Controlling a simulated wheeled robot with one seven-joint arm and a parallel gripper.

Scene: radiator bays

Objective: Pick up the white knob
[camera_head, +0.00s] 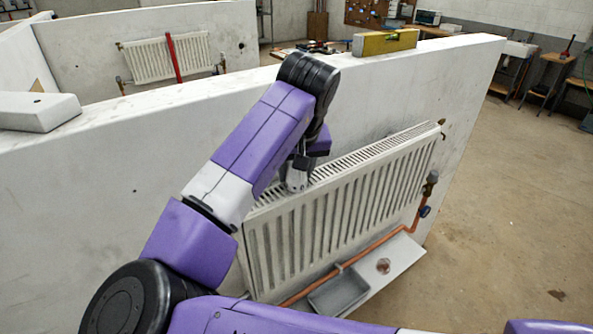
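I cannot pick out a white knob for certain; my arm and gripper hide part of the radiator. My gripper (294,185) points down at the top edge of the white radiator (330,222), towards its left end. The gripper's fingers are small and partly hidden, so I cannot tell whether they are open or hold anything.
The radiator hangs on a white partition (430,85). A yellow level (385,42) and a white block (38,111) lie on its top. Below are a copper pipe (385,240), a grey tray (340,292) and a white board (402,262). Open floor lies right.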

